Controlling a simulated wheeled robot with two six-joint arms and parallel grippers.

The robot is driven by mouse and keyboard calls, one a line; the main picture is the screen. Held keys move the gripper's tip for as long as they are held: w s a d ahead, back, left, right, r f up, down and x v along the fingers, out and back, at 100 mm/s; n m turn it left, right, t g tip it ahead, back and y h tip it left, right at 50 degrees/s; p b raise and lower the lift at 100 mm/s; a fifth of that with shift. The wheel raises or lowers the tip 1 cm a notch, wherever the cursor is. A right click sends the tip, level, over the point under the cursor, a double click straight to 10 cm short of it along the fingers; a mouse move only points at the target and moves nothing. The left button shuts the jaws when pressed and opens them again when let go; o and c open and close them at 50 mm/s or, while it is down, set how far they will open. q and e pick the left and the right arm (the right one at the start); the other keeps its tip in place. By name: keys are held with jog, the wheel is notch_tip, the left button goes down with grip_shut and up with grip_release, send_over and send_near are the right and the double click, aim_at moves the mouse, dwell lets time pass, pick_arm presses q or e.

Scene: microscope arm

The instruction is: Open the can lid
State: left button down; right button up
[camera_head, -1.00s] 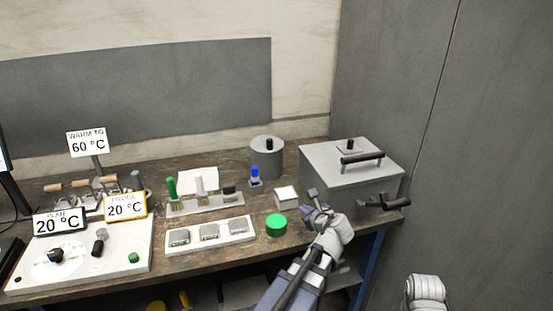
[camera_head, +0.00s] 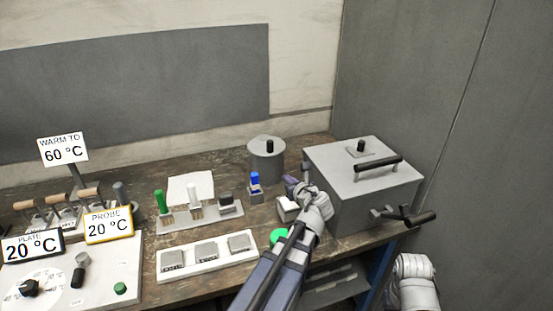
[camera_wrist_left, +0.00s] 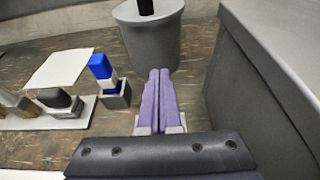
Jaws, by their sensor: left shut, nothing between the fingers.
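The grey round can (camera_head: 267,168) stands at the back of the bench, with its lid (camera_head: 257,145) on top and a black knob (camera_head: 270,146) on the lid. In the left wrist view, the can (camera_wrist_left: 152,45) is straight ahead and the black knob (camera_wrist_left: 146,6) is cut by the top edge. My left gripper (camera_head: 290,182) is in front of and below the can, apart from the knob. Its purple fingers (camera_wrist_left: 160,74) are together and empty; in the picture their tips overlap the can's lower wall. My right gripper is out of view.
A large grey box (camera_head: 365,185) with handles stands close to the right of my left gripper. A rack (camera_head: 200,213) and a white tray (camera_head: 207,262) lie to the left.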

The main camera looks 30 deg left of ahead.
aim_at(276, 168)
pick_arm(q)
jog(key=b+x, duration=0.3)
jog(key=x, duration=0.7)
jog(key=shift+w+a+f+b, duration=0.2)
jog(key=shift+w+b, duration=0.1)
jog(key=shift+b, duration=0.1)
jog(key=r+p, duration=0.3)
jog(key=shift+s+d+r, duration=0.1)
jog(key=shift+s+d, duration=0.15)
jog(key=shift+s, duration=0.05)
jog(key=shift+r+p, duration=0.65)
jog(key=shift+p, duration=0.15)
